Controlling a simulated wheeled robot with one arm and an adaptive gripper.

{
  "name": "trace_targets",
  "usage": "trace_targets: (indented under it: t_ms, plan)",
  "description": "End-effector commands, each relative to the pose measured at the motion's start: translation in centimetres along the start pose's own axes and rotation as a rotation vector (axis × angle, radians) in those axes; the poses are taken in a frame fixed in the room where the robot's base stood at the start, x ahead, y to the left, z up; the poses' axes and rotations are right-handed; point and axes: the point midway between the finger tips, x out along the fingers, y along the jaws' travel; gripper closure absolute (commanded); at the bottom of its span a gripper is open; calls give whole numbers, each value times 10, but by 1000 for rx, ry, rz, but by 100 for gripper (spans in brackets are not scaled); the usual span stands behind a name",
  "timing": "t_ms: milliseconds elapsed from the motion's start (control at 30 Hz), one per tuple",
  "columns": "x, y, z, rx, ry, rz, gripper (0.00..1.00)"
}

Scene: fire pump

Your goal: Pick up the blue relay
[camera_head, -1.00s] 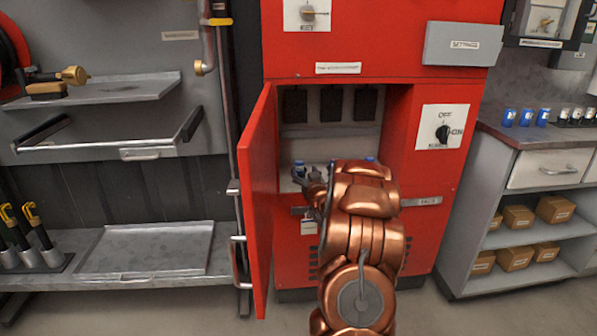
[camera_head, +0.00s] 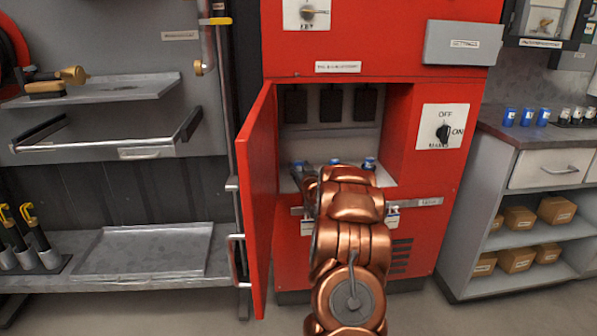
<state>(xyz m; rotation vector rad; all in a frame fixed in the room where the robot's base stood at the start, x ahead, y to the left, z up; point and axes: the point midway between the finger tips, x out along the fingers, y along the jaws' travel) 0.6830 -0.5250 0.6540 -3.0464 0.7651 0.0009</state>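Three blue relays stand inside the open red cabinet (camera_head: 411,180): a left one (camera_head: 298,165), a middle one (camera_head: 335,161) and a right one (camera_head: 369,163). More blue relays (camera_head: 526,117) stand on the counter at the right. My copper arm reaches up to the cabinet opening. My gripper (camera_head: 309,184) is at the front of the cabinet shelf, near the left relay; it is small and mostly hidden by my arm. I cannot tell whether its fingers are apart or touch anything. The lower parts of the middle and left relays are partly hidden.
The red cabinet door (camera_head: 258,200) stands open just left of my arm. Black sockets (camera_head: 331,104) line the cabinet's back wall. An ON/OFF switch (camera_head: 443,133) is on the cabinet front. The counter (camera_head: 500,130) at the right also holds several whitish relays (camera_head: 577,115).

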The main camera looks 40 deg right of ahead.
Motion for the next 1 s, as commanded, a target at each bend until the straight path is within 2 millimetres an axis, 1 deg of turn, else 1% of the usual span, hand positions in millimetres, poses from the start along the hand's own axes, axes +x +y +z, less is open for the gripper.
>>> trace_targets:
  t_ms: [33, 300, 400, 633, 733, 867, 1000]
  plan:
    - [0, 0, 0, 0, 0, 0, 63]
    - [0, 0, 0, 0, 0, 0, 91]
    - [0, 0, 0, 0, 0, 0, 100]
    - [0, 0, -1, 0, 1, 0, 100]
    - [0, 0, -5, 0, 2, 0, 100]
    - [0, 0, -18, 0, 3, 0, 100]
    - [0, 0, -37, -1, 5, 0, 100]
